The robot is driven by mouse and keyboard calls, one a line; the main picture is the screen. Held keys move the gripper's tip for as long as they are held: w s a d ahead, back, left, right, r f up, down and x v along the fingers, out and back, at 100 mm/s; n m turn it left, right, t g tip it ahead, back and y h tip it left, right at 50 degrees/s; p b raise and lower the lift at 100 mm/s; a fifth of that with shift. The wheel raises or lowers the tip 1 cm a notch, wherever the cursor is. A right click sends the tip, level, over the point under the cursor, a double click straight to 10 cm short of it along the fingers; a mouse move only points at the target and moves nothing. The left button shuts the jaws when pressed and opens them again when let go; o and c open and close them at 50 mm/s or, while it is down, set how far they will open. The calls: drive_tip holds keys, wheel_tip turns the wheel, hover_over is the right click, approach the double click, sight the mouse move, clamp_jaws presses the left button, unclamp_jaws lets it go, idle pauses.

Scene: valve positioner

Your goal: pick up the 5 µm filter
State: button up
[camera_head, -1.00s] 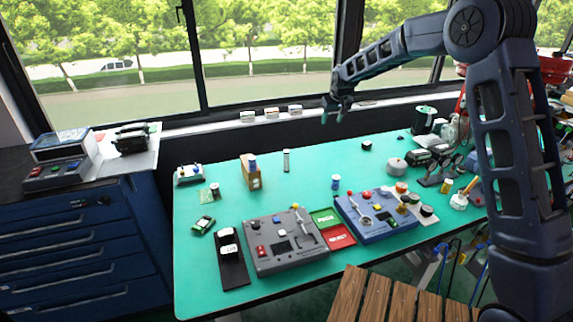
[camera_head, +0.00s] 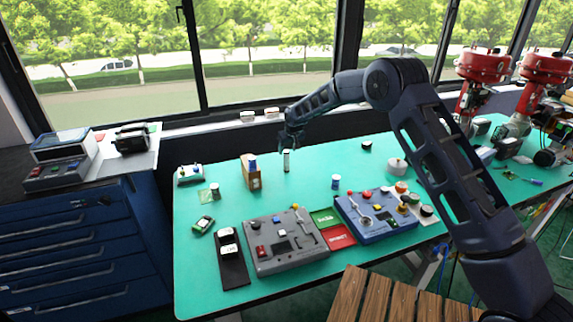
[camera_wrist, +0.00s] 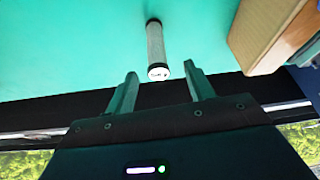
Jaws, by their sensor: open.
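A slim grey cylinder with dark end caps, apparently the filter, stands on the green bench (camera_head: 230,228) near the window side. In the wrist view this filter (camera_wrist: 155,42) shows its white-labelled end toward me; the print is too small to read. My gripper (camera_head: 289,147) is just above the filter in the head view and partly overlaps its top. In the wrist view my gripper (camera_wrist: 161,76) is open, with its two fingers apart and the filter's near end just ahead of the gap. Nothing is between the fingers.
A tan box (camera_head: 251,175) stands left of the filter; it also shows close on the right in the wrist view (camera_wrist: 268,32). A blue-and-white cylinder (camera_head: 336,183) stands to the right. Grey (camera_head: 283,243) and blue (camera_head: 376,214) control panels lie in front. Green surface around the filter is clear.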

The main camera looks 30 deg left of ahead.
sight(286, 156)
drive_tip(key=shift+w+x, duration=0.15)
drive_tip(key=shift+x, duration=1.6)
drive_tip(key=shift+w+x, duration=0.1)
drive_tip(key=shift+x, duration=1.65)
drive_tip(key=shift+r, duration=0.1)
drive_tip(key=c, duration=1)
drive_tip(key=shift+c, duration=0.2)
